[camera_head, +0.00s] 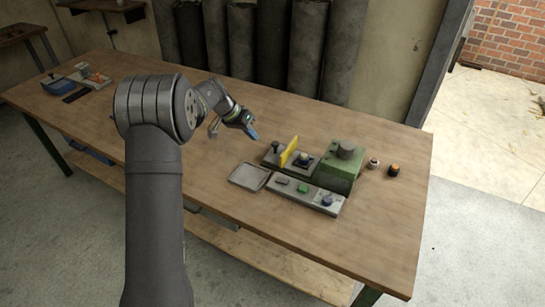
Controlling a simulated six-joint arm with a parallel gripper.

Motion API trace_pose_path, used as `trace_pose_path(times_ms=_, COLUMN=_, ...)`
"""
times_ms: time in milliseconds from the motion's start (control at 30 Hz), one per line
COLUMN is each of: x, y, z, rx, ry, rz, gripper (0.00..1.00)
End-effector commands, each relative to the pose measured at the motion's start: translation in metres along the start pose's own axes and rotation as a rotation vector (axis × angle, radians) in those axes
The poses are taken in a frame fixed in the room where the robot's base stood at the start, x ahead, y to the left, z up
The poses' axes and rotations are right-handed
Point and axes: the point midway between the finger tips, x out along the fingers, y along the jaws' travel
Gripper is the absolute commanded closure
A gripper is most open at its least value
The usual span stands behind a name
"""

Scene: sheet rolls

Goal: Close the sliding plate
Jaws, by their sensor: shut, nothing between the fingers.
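A yellow plate (289,151) stands upright on a low dark-topped green base (272,160) on the table. I cannot tell for sure which part slides. My gripper (253,133) is shut and empty, with blue fingertips. It is up and to the left of the yellow plate in the picture, apart from it. Part of the base behind the plate is hidden.
A green block (340,172) with a grey cylinder adjoins the base. In front are a grey button panel (305,194) and a shallow tray (249,176). Two small cylinders, one orange-topped (394,170), stand right. Dark rolls (305,50) line the wall. The table's right front is clear.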

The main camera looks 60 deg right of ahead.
Motion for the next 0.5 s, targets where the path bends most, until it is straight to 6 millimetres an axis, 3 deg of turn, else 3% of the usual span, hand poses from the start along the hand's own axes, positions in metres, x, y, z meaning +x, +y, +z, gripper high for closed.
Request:
trace_pose_path(times_ms=33, x=0.007, y=-0.013, z=0.005, rx=-0.003, ry=0.012, rz=0.026, gripper=1.00)
trace_pose_path(times_ms=200, x=0.018, y=-0.031, z=0.011, rx=0.007, ry=0.046, rz=0.078, gripper=1.00)
trace_pose_path(times_ms=367, x=0.030, y=-0.033, z=0.012, rx=0.010, ry=0.050, rz=0.087, gripper=1.00)
trace_pose_path(times_ms=500, x=0.052, y=-0.030, z=0.011, rx=0.010, ry=0.048, rz=0.087, gripper=1.00)
